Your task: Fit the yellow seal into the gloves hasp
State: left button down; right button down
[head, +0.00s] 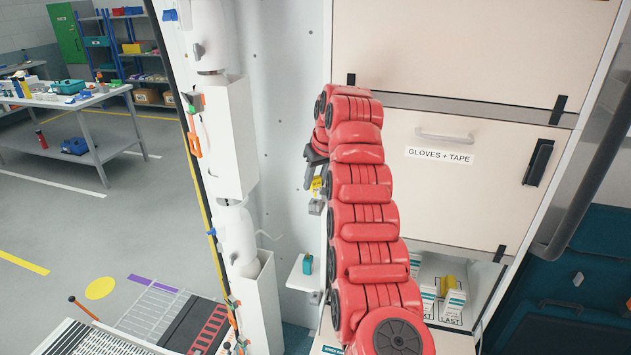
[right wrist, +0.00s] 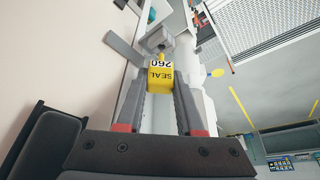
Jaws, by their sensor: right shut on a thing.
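My right gripper (head: 317,178) is beside the left edge of the cabinet, partly hidden behind my red right arm. It is shut on the yellow seal (head: 316,185). The drawer labelled "GLOVES + TAPE" (head: 470,180) is shut. My left gripper is not in view.
A white wall panel (head: 285,130) and white holders (head: 230,140) with white cylinders stand left of the cabinet. A small shelf with a teal item (head: 307,264) is lower down. An open compartment with boxes (head: 454,303) is below the drawer.

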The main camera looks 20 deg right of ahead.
aim_at(317, 185)
jog(key=shift+f, duration=0.2)
jog(key=shift+f+b, duration=0.35)
jog(key=shift+b, duration=0.1)
jog(key=shift+f+b, duration=1.15)
jog(key=shift+c, duration=2.3)
grip_release()
jog(key=shift+r, duration=0.15)
